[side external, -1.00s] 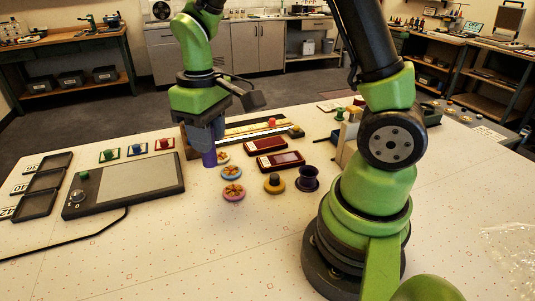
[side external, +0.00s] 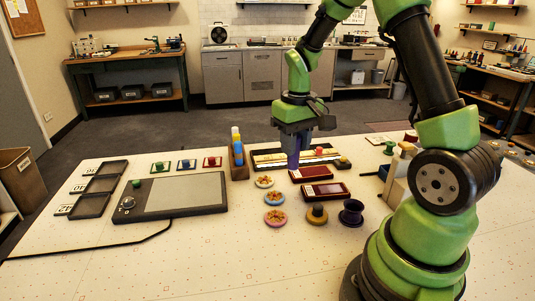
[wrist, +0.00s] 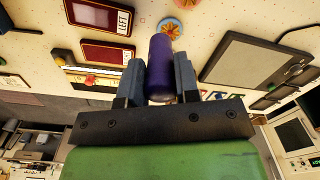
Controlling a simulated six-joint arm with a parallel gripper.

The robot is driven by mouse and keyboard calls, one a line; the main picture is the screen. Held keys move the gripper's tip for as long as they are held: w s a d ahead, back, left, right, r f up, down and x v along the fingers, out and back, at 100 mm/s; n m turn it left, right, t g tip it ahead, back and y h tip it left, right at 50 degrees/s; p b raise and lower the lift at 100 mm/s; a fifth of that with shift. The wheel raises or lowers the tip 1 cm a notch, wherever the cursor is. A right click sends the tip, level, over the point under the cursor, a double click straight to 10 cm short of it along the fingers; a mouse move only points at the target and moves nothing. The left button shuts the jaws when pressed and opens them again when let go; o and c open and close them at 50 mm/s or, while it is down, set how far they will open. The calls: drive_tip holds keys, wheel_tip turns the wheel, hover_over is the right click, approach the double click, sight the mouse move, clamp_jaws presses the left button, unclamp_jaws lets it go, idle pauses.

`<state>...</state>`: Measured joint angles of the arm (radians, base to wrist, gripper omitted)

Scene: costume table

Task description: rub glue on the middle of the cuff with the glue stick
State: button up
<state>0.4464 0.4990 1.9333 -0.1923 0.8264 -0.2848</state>
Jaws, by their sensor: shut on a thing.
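My gripper (side external: 293,138) is shut on a purple glue stick (side external: 293,157), which points down. It stands in front of a dark tray with a pale yellow strip; any gap to the table is hard to judge. The wrist view also shows the glue stick (wrist: 160,68) between the two grey fingers. Two dark red, gold-edged flat pieces, probably cuffs, lie right and nearer: one (side external: 312,173) just beside the stick, one (side external: 326,190) nearer the camera. A white label on one (wrist: 101,15) seems to read LEFT. I cannot tell which is the task's cuff.
Three round decorated discs (side external: 275,197) lie left of the red pieces. A wooden holder (side external: 238,162) with bottles and a grey tablet (side external: 175,196) are left. The front table is clear.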

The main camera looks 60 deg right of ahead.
drive_tip(key=s+d+f+m, duration=0.2)
drive_tip(key=s+d+m, duration=0.3)
drive_tip(key=d, duration=0.7)
drive_tip(key=shift+n, duration=0.3)
drive_tip(key=shift+s+a+f, duration=0.1)
drive_tip(key=shift+s+f, duration=0.15)
drive_tip(key=shift+f, duration=0.9)
drive_tip(key=shift+s+a+f, duration=0.1)
drive_tip(key=shift+s+f, duration=0.1)
drive_tip(key=shift+f, duration=0.95)
drive_tip(key=shift+s+a+f, duration=0.1)
drive_tip(key=shift+s+f, duration=0.15)
drive_tip(key=shift+f, duration=0.9)
drive_tip(key=shift+w+a+f, duration=0.2)
drive_tip(key=shift+w+f, duration=0.15)
drive_tip(key=shift+f, duration=0.2)
drive_tip(key=shift+w+a+f, duration=0.1)
drive_tip(key=shift+w+a, duration=0.85)
drive_tip(key=shift+w, duration=0.2)
drive_tip(key=shift+s+d, duration=1.3)
drive_tip(key=shift+s, duration=0.25)
wheel_tip(320, 180, up, 8)
drive_tip(key=shift+a, duration=0.1)
